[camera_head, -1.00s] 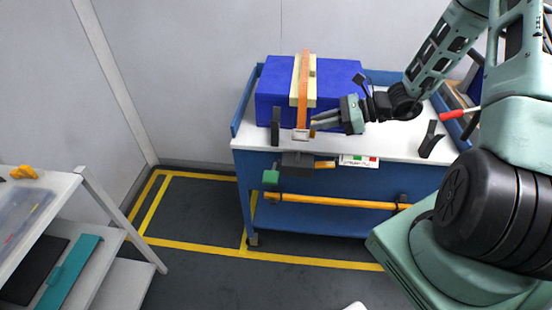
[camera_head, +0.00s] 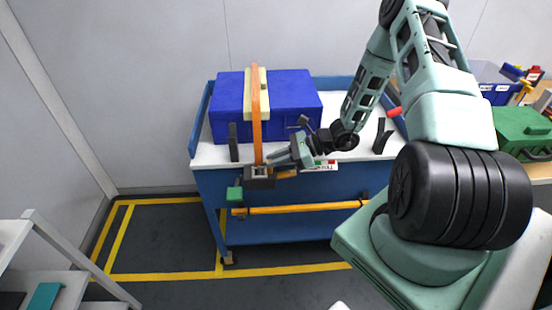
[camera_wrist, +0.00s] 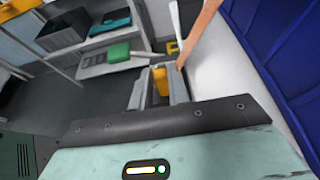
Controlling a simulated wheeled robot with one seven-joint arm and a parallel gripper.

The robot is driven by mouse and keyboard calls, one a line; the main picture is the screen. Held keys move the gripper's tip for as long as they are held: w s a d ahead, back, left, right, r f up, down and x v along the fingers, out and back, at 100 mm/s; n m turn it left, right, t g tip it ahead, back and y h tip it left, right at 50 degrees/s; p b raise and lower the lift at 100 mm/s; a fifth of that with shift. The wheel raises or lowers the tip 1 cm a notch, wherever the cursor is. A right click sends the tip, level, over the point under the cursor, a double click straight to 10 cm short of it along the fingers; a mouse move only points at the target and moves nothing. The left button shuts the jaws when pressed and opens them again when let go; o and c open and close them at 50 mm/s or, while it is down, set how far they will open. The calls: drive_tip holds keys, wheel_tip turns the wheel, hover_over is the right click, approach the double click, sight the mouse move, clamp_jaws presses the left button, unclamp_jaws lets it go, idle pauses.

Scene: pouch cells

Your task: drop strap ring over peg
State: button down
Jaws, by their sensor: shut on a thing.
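An orange strap (camera_head: 256,110) runs over a cream pad (camera_head: 249,87) on a blue box and hangs down its front. Its pale ring (camera_head: 261,170) is at the lower end, at the top of a dark block (camera_head: 259,182) on the cart's front. My gripper (camera_head: 268,160) is shut on the ring end of the strap. The strap also shows in the wrist view (camera_wrist: 201,33), beyond the fingers (camera_wrist: 158,92). A yellow-orange piece (camera_wrist: 159,80) appears between the fingers there. The peg is not clearly visible, and I cannot tell whether the ring is around it.
The blue box (camera_head: 300,98) sits on a blue cart with a white top (camera_head: 345,146). A dark upright (camera_head: 233,143) stands left of the strap and a dark forked holder (camera_head: 382,136) to the right. A green piece (camera_head: 235,193) and an orange bar (camera_head: 300,208) are on the cart's front.

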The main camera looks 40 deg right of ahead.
drive_tip(key=shift+f, duration=0.2)
drive_tip(key=c, duration=1.3)
unclamp_jaws()
drive_tip(key=shift+r, duration=0.1)
drive_tip(key=shift+c, duration=0.2)
